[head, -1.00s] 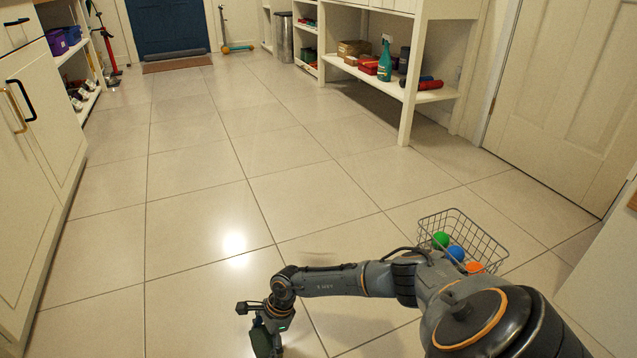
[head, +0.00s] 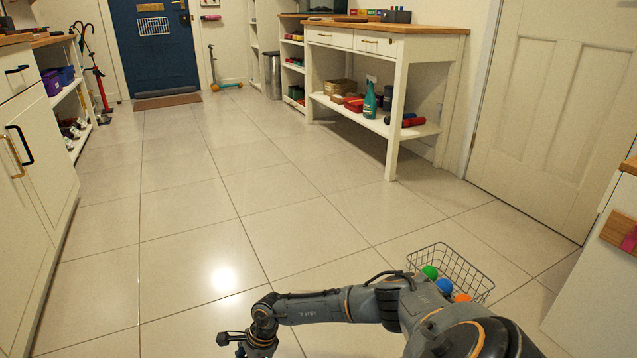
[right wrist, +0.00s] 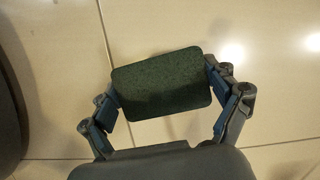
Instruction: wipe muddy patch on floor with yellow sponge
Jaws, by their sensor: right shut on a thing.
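My right gripper (right wrist: 162,78) is shut on a flat block with rounded corners and a dark green face, apparently the sponge (right wrist: 160,88). The block sits between the two fingers in the right wrist view, with floor tiles beyond it. No yellow side of it shows. In the head view my right gripper (head: 256,349) is at the bottom edge, over the floor, and partly cut off, so the sponge is hidden there. No muddy patch can be made out on the pale floor (head: 190,220) in either view. My left gripper is not in view.
A wire basket (head: 474,259) with colored balls stands on the floor right of my right arm. A white shelf bench (head: 392,150) and a door (head: 540,110) line the right. White cabinets (head: 45,170) stand left. The floor in the middle is clear.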

